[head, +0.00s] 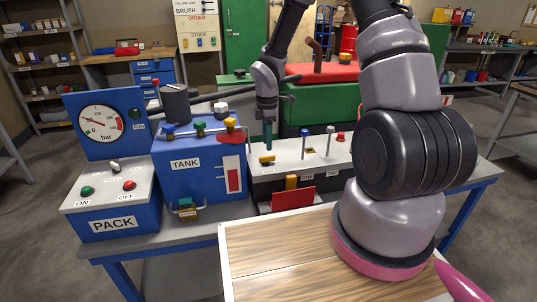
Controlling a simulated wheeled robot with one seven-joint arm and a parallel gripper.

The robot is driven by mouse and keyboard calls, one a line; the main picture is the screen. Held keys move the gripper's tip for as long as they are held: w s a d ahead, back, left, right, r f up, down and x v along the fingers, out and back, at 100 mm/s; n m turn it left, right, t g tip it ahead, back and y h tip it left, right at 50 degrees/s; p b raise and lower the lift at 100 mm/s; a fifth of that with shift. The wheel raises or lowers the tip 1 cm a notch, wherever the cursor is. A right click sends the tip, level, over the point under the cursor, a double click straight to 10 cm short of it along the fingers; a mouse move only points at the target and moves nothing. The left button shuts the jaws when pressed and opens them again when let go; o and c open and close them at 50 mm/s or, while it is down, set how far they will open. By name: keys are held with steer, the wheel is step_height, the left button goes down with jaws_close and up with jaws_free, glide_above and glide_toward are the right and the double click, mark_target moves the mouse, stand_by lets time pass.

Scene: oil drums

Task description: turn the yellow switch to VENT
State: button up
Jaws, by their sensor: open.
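A small yellow switch (267,160) sits on the light grey top of the control box (330,150), right of the blue TANK unit. Its lettering, including any VENT mark, is too small to read. My gripper (268,146) points down just above the yellow switch, with its teal fingertips close over it. It is open, with the fingers overlapping in this view. I cannot tell whether they touch the switch or stand on both sides of it.
The blue tank (185,180) carries several coloured valve handles on top. Left are a pressure gauge (100,125) and the PACK box (112,205) with ON and OFF buttons. Two upright levers (304,143) and a red knob (341,137) stand right of my gripper.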

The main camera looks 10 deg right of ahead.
mark_target(267, 160)
step_height(267, 160, down, 6)
stand_by(0.4)
jaws_close()
